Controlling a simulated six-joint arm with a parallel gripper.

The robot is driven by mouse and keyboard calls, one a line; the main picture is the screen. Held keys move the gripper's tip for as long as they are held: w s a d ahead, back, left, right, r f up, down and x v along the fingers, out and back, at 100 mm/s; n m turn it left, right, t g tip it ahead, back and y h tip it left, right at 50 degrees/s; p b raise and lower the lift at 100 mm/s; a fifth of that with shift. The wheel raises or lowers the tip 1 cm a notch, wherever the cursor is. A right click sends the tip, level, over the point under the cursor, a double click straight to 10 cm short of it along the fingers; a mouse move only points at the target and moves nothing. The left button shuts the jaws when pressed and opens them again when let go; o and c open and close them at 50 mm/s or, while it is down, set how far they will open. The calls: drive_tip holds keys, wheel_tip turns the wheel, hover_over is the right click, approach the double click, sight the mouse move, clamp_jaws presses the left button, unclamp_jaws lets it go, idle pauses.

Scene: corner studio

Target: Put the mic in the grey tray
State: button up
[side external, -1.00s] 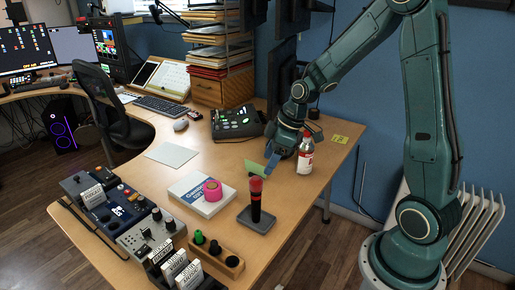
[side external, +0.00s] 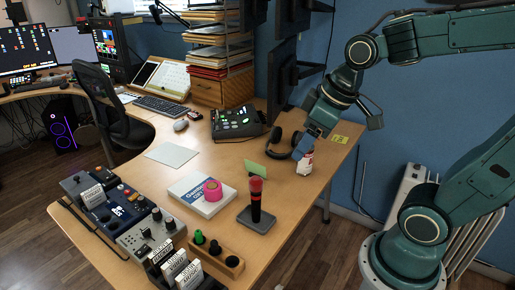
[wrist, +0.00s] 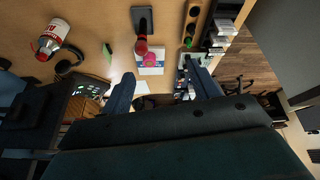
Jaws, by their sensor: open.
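The mic (side external: 256,199), black with a red head, stands upright on the grey tray (side external: 262,225) near the front edge of the table. In the wrist view the mic's red head (wrist: 141,48) shows near the top, beside the grey tray (wrist: 143,14). My gripper (side external: 303,147) is open and empty, raised at the table's right side, away from the mic and partly in front of a bottle. Its two fingers (wrist: 165,85) stand apart in the wrist view.
The red-and-white bottle (side external: 306,165), headphones (side external: 278,148) and a green card (side external: 254,168) are near my gripper. Pink tape (side external: 213,190) lies on a white box (side external: 190,195). A wooden rack (side external: 232,265) is at the front.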

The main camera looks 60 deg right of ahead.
drive_tip(key=s+a+r+m, duration=0.1)
drive_tip(key=s+r+m, duration=0.1)
drive_tip(key=s, duration=0.5)
drive_tip(key=shift+s+t, duration=0.15)
drive_tip(key=shift+t, duration=0.25)
idle(0.9)
